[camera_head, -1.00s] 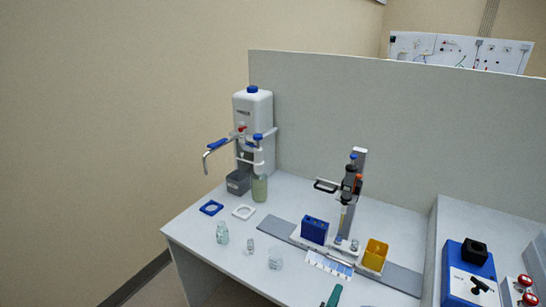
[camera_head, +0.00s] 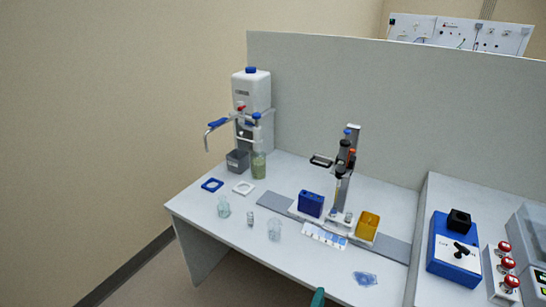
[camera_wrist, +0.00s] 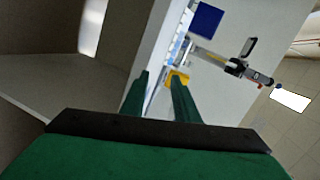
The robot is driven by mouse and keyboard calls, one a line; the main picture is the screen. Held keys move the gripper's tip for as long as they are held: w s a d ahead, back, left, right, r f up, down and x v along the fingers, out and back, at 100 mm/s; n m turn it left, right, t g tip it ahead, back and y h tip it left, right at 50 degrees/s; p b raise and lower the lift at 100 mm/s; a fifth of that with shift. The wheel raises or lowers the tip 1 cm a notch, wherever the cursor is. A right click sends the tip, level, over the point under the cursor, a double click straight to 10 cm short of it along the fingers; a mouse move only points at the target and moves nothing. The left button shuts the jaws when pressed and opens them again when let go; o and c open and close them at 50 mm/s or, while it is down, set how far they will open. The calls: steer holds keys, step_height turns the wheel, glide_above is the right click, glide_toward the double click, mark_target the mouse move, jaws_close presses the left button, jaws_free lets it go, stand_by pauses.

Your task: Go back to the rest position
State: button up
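My gripper shows in the wrist view (camera_wrist: 158,95) with its two green fingers apart and nothing between them. In the head view only a small green part of it (camera_head: 318,297) shows at the bottom edge, in front of the table's front edge. The wrist view looks sideways past the fingers toward the table, with the yellow container (camera_wrist: 178,78) beyond the fingertips. No object is in contact with the fingers.
The white table (camera_head: 310,268) carries a dispenser (camera_head: 251,92), a blue box (camera_head: 311,204), a yellow container (camera_head: 367,226), a stand (camera_head: 346,165) and small glassware (camera_head: 274,229). A blue control box (camera_head: 453,250) stands right. A grey partition (camera_head: 340,100) runs behind.

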steer(key=s+a+f+n+y, duration=0.1)
steer(key=s+a+n+y, duration=0.1)
steer(key=s+a+n, duration=0.6)
steer(key=s+a+f+n+y, duration=0.1)
steer(key=s+a+n+y, duration=0.15)
steer(key=s, duration=0.85)
steer(key=s+a+r+n+y, duration=0.1)
steer(key=s+a+r+n, duration=0.1)
steer(key=s+r+n, duration=0.3)
steer(key=s+a+r+n+t, duration=0.1)
steer(key=s+r+n, duration=0.4)
steer(key=s, duration=0.8)
steer(key=shift+a+r+y, duration=0.35)
steer(key=shift+a+r, duration=0.1)
steer(key=shift+a, duration=0.15)
